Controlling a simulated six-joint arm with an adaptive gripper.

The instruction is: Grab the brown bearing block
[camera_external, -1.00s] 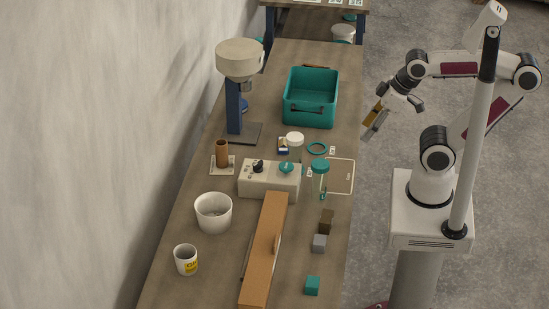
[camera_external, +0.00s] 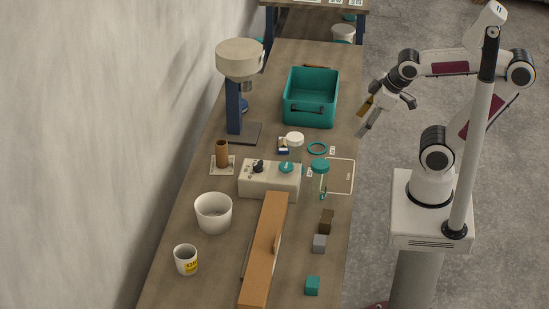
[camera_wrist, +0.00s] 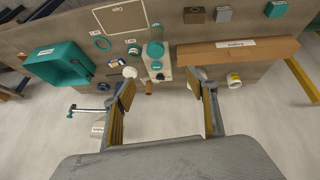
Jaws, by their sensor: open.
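The brown bearing block (camera_external: 326,221) is a small dark brown block near the right edge of the bench, just behind a grey block (camera_external: 320,243). In the wrist view the brown block (camera_wrist: 194,15) is at the top, left of the grey block (camera_wrist: 224,13). My gripper (camera_external: 362,121) is beyond the bench's right edge, level with the teal bin and well away from the brown block. In the wrist view my gripper (camera_wrist: 167,95) has its fingers wide apart with nothing between them.
A teal block (camera_external: 312,285) lies in front of the grey block. A long orange-brown box (camera_external: 264,250) is left of the blocks. A lidded jar (camera_external: 320,180) and a control box (camera_external: 268,182) stand behind. A teal bin (camera_external: 310,112) is farther back.

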